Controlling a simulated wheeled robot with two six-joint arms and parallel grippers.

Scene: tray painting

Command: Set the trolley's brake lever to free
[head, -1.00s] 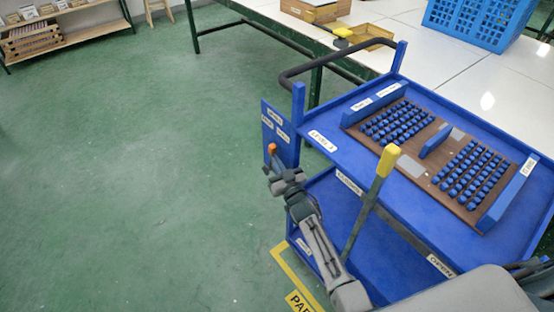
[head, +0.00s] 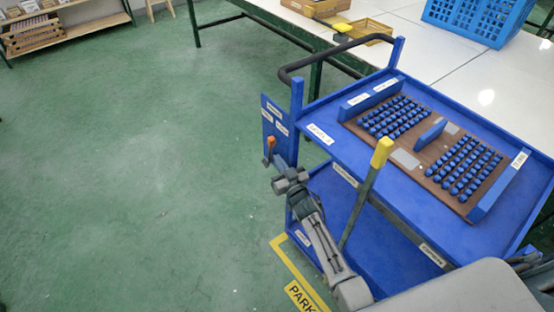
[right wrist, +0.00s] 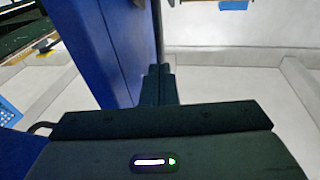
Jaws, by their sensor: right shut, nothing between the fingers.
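The trolley (head: 330,150) is blue and stands at the right in the head view. A blue side panel (head: 278,128) with white labels rises at its left end; the labels are too small to read. A lever with an orange tip (head: 271,142) stands in front of this panel, nearly upright. My right gripper (head: 280,176) is shut and empty just below and right of that lever, apparently apart from it. In the right wrist view the shut fingers (right wrist: 159,85) are beside a blue upright surface (right wrist: 85,45). The orange tip does not show there. My left gripper is not in view.
A second, yellow-handled lever (head: 382,152) rises on the trolley's near side, behind my right forearm. A brown board (head: 420,160) with blue knobs lies on the trolley top. A white table (head: 400,45) stands behind. Green floor (head: 130,180) is free at left.

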